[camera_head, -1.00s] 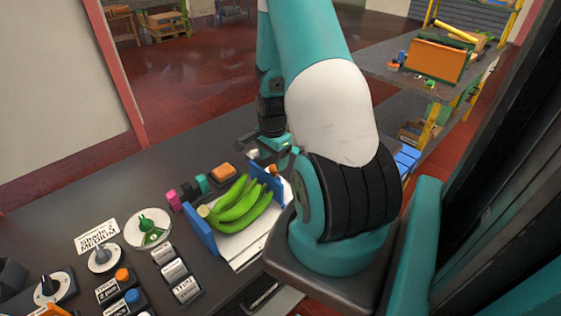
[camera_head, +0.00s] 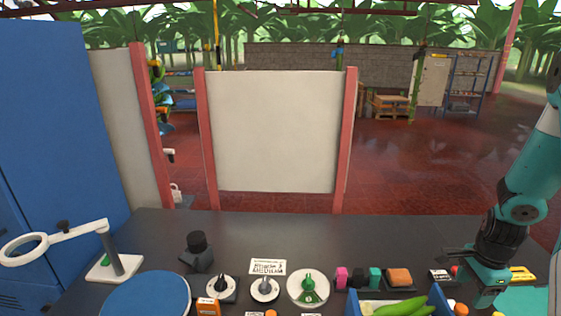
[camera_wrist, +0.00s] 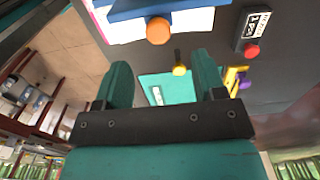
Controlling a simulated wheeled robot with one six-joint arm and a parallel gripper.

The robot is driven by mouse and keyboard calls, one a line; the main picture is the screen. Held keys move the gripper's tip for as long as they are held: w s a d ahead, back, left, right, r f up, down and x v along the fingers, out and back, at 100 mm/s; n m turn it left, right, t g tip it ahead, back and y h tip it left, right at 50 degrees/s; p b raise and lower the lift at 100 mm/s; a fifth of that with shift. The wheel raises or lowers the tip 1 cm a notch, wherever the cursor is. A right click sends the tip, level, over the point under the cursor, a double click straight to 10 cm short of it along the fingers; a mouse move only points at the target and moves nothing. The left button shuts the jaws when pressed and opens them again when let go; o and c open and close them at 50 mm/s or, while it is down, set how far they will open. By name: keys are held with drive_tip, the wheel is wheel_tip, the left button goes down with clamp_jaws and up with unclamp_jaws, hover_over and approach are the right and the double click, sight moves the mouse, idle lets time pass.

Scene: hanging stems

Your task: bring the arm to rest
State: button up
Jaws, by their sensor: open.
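My arm comes down along the right edge of the head view, with my gripper (camera_head: 486,288) low over the right end of the dark bench (camera_head: 320,235). In the wrist view my gripper (camera_wrist: 162,78) shows its two teal fingers spread apart with nothing between them. Beyond the fingers lie a teal panel (camera_wrist: 165,87) and a small yellow knob (camera_wrist: 180,70). I cannot tell how high the fingertips are above these.
Green bananas (camera_head: 405,307) lie in a blue-sided holder (camera_head: 437,296) left of my gripper. A ring lamp (camera_head: 62,233) stands at the left. The bench's back strip is clear.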

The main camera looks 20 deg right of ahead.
drive_tip(key=w+a+r+n+y+b, duration=0.1)
drive_tip(key=w+a+r+n+b, duration=0.2)
drive_tip(key=a, duration=0.5)
drive_tip(key=w+a+r+n+t+b, duration=0.1)
drive_tip(key=a+r+n, duration=0.3)
drive_tip(key=a+n, duration=0.25)
drive_tip(key=w+a+r+n+y+b, duration=0.1)
drive_tip(key=w+a+r+n, duration=0.25)
drive_tip(key=a, duration=0.45)
drive_tip(key=s+a+r+n+y+b, duration=0.1)
drive_tip(key=s+a+r+n+b, duration=0.1)
drive_tip(key=s+a+n, duration=0.5)
drive_tip(key=s+a+r+n+g+y+b, duration=0.1)
drive_tip(key=s+a+r+n, duration=0.3)
drive_tip(key=s+a+n, duration=0.4)
drive_tip(key=shift+s+a+n+b, duration=0.35)
drive_tip(key=shift+a+b, duration=0.25)
drive_tip(key=shift+a, duration=0.55)
